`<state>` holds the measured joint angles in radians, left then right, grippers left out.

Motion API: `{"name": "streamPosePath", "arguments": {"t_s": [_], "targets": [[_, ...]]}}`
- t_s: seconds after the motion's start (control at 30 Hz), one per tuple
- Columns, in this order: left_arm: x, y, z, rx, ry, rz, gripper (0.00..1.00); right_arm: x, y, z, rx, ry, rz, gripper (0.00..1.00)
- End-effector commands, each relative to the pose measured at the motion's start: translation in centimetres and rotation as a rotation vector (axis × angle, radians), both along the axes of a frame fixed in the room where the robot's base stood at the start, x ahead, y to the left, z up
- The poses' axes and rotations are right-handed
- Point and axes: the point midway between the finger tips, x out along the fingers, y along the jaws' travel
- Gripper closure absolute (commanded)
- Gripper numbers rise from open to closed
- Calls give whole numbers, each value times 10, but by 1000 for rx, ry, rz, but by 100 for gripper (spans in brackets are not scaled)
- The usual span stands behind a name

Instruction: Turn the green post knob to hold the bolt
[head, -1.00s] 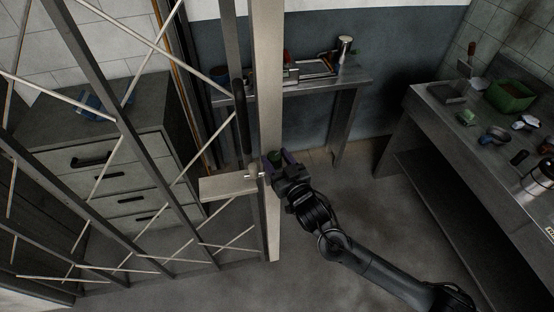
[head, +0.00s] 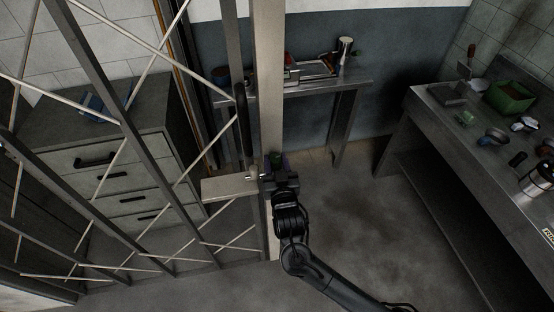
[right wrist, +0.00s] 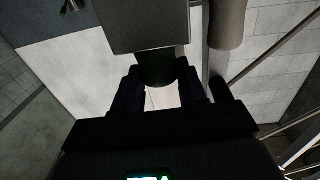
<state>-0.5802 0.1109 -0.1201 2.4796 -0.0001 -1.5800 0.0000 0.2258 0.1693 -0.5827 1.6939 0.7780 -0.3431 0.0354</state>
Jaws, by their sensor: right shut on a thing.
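The green post knob (head: 276,156) sits on the pale upright post (head: 268,90), beside the gate's latch. My right gripper (head: 277,166) is shut on the knob at the post. In the right wrist view the dark green knob (right wrist: 158,70) lies between the two fingers of my right gripper (right wrist: 160,92). A metal bolt (head: 252,172) shows just left of the knob, by the pale plate (head: 228,187) on the gate; its far end is hidden by the gripper and post. My left gripper is not in view.
The barred gate (head: 130,130) fills the left side, with a drawer cabinet (head: 110,165) behind it. A small metal table (head: 300,84) stands behind the post. The floor between is clear.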

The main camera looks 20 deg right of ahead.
Motion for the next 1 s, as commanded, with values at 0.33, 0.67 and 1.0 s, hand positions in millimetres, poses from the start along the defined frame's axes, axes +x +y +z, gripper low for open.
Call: {"name": "streamPosePath", "arguments": {"t_s": [0.33,0.67,1.0], "targets": [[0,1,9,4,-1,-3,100,1,4,0,1,3,-178,89],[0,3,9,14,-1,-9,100,1,3,-1,0,1,-222,89],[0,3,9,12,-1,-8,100,1,3,-1,0,0,-221,46]]}}
